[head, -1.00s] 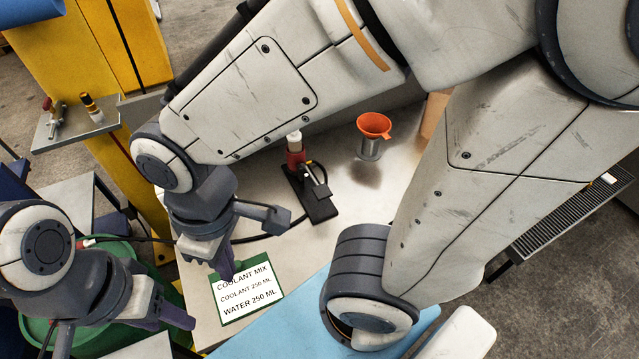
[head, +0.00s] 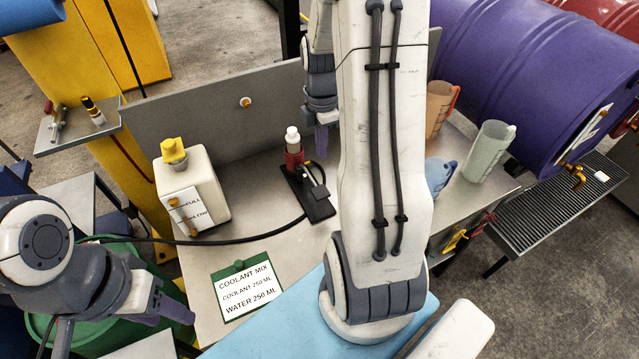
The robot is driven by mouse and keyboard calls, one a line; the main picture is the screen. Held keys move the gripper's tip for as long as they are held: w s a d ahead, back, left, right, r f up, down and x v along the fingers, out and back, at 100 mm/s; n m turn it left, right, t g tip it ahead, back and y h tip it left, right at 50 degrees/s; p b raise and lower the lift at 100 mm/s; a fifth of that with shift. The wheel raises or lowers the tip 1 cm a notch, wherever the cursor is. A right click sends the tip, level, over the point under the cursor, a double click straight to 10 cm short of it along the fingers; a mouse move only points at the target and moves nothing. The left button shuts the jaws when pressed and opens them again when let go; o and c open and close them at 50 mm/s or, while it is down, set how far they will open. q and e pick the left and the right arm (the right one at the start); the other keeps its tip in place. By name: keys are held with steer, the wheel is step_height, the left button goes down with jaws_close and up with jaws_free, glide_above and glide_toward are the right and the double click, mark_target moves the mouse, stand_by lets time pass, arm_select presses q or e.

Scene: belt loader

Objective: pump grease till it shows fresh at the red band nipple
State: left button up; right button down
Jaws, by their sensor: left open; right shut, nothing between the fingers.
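The grease pump (head: 295,158) stands on a black base on the metal bench. It has a red body, a white cap and a short lever at its right. Its black hose (head: 240,240) runs left across the bench and passes behind my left arm; its end is hidden. Two small fittings stand on a grey shelf (head: 75,132) at the upper left, one with red (head: 49,107) and one with a yellow band (head: 91,108). I cannot make out any grease. My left gripper (head: 160,312) is open at the lower left. My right gripper (head: 322,142), shut and partly hidden, is just right of the pump.
A white coolant jug (head: 190,190) with a yellow cap stands left of the pump. A coolant mix card (head: 246,290) lies in front. Measuring jugs (head: 489,150) stand at right, beside a purple drum (head: 535,75). My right arm covers the middle of the bench.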

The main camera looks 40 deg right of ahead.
mark_target(321, 192)
step_height(321, 192, down, 14)
steer(key=p, duration=0.3)
arm_select(q)
step_height(321, 192, up, 3)
steer(key=shift+r, duration=0.15)
stand_by(0.4)
